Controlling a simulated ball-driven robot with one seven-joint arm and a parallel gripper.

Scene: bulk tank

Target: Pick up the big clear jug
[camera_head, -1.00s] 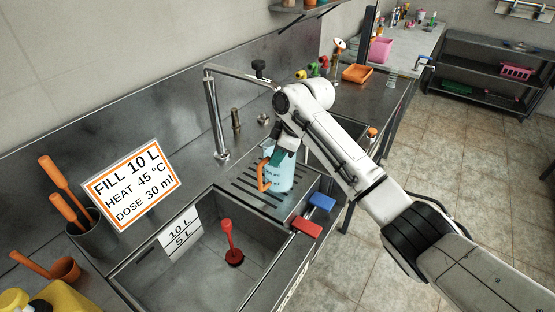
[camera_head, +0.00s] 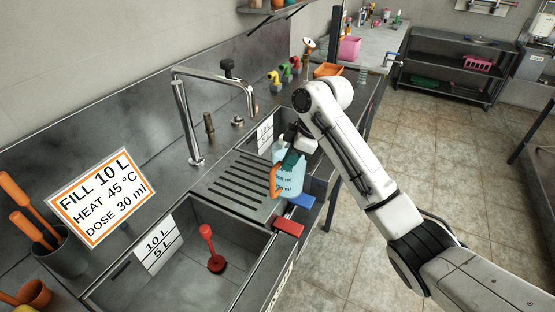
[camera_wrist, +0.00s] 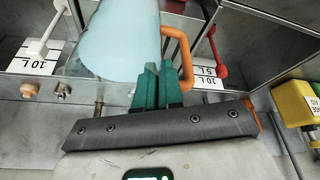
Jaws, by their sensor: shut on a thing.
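The big clear jug (camera_head: 290,182) has a pale blue tint and an orange handle (camera_head: 274,180). In the head view it appears in front of the drainboard's right end, near the front edge of the counter. My gripper (camera_head: 292,161) reaches it from above, its green fingers shut at the jug's upper side. In the wrist view the jug (camera_wrist: 118,40) fills the upper middle, with its handle (camera_wrist: 181,58) to the right of the closed green fingers (camera_wrist: 157,85). Exactly which part the fingers pinch is hidden.
A ribbed drainboard (camera_head: 238,188) lies left of the jug. A sink with a red plunger-like plug (camera_head: 211,250) is at front left. Red (camera_head: 288,228) and blue (camera_head: 301,201) blocks sit on the front edge. A tall faucet (camera_head: 190,125) stands behind.

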